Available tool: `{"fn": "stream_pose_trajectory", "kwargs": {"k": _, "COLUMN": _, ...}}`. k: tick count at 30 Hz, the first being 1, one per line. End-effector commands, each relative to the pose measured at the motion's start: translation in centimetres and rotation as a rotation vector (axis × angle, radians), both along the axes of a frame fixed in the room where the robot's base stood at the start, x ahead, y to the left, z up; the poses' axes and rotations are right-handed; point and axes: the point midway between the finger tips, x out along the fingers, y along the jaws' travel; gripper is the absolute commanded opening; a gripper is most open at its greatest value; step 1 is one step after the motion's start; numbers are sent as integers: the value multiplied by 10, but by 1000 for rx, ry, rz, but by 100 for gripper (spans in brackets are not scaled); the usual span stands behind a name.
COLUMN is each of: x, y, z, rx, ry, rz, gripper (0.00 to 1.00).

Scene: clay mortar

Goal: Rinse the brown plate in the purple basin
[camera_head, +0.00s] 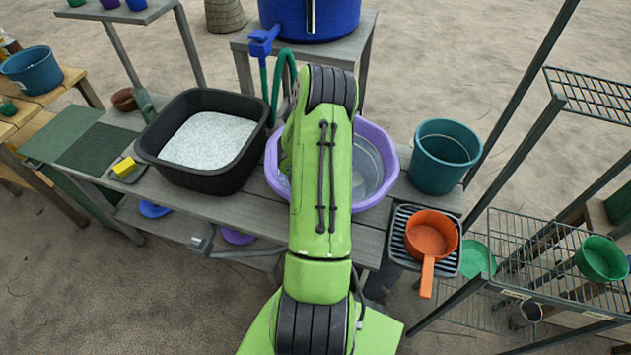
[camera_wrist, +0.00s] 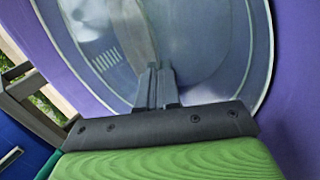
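The purple basin (camera_head: 381,163) stands on the grey workbench, right of the black tub. My arm crosses in front of it in the head view and hides its middle and my gripper. In the wrist view the basin's purple wall (camera_wrist: 296,75) surrounds a round, pale grey-blue, watery area. My gripper (camera_wrist: 160,82) points into the basin with its two dark fingers close together. A thin brownish-grey curved shape, seemingly the brown plate (camera_wrist: 134,28), seen nearly edge-on, meets the fingertips. The plate cannot be made out in the head view.
A black tub (camera_head: 180,178) of white grains is left of the basin, with a yellow sponge (camera_head: 125,167) further left. A teal bucket (camera_head: 440,160) and an orange pan (camera_head: 431,235) on a rack stand right. A blue tap (camera_head: 263,42) rises behind; wire shelves (camera_head: 540,255) stand far right.

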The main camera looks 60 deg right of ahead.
Motion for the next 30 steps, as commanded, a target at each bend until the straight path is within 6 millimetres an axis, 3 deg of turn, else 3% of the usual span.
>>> {"fn": "stream_pose_trajectory", "kwargs": {"k": 8, "x": 23, "y": 9, "z": 0, "rx": -2, "ry": -2, "rz": 3, "gripper": 0}}
{"fn": "stream_pose_trajectory", "kwargs": {"k": 20, "x": -1, "y": -1, "z": 0, "rx": -2, "ry": -2, "rz": 0, "gripper": 0}}
{"fn": "stream_pose_trajectory", "kwargs": {"k": 30, "x": 22, "y": 9, "z": 0, "rx": -2, "ry": 0, "rz": 4, "gripper": 0}}
